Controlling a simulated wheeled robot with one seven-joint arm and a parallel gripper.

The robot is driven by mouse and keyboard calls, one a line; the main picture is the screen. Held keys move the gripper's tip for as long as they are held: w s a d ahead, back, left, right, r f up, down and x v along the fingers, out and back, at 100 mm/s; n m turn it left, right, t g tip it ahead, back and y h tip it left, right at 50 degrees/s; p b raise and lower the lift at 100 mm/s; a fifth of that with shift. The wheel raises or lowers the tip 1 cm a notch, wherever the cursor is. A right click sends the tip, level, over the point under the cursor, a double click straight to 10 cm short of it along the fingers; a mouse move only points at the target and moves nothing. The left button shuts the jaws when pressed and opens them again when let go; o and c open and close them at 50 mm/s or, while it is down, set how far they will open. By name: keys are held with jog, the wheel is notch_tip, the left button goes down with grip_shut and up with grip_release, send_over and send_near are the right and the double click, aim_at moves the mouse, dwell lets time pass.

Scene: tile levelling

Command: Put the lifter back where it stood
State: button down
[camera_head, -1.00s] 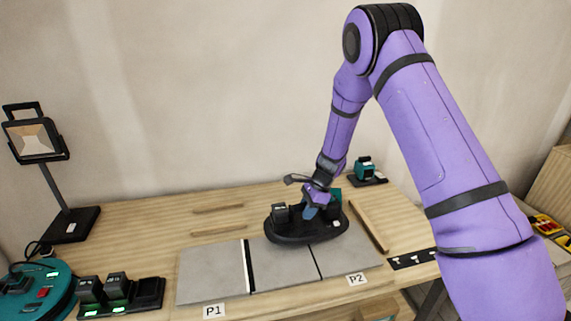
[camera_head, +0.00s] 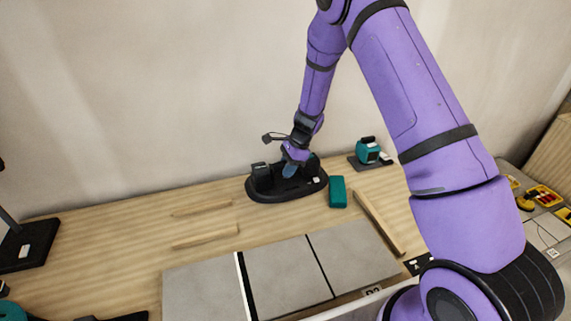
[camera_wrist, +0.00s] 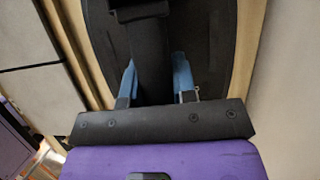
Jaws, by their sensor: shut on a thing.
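The lifter (camera_head: 262,193) is a black oval plate with raised black blocks. It is at the back of the wooden table in the head view, behind the grey tiles (camera_head: 275,275). My gripper (camera_head: 290,171) is shut on the lifter's middle, its blue fingertips on either side of a black bar. In the wrist view my gripper (camera_wrist: 155,82) has the black bar between its blue fingers, with the dark oval plate (camera_wrist: 215,45) beyond. I cannot tell whether the plate touches the table.
A teal block (camera_head: 338,192) lies just right of the lifter. A teal device on a dark base (camera_head: 368,152) stands at the back right. Wooden strips (camera_head: 205,236) lie left, and another wooden strip (camera_head: 380,222) lies right of the tiles. A lamp base (camera_head: 27,246) stands far left.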

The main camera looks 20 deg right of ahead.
aim_at(287, 179)
jog(key=shift+f, duration=2.45)
jog(key=shift+f, duration=0.8)
dwell(0.5)
jog(key=c, duration=0.8)
grip_release()
jog(key=shift+c, duration=0.2)
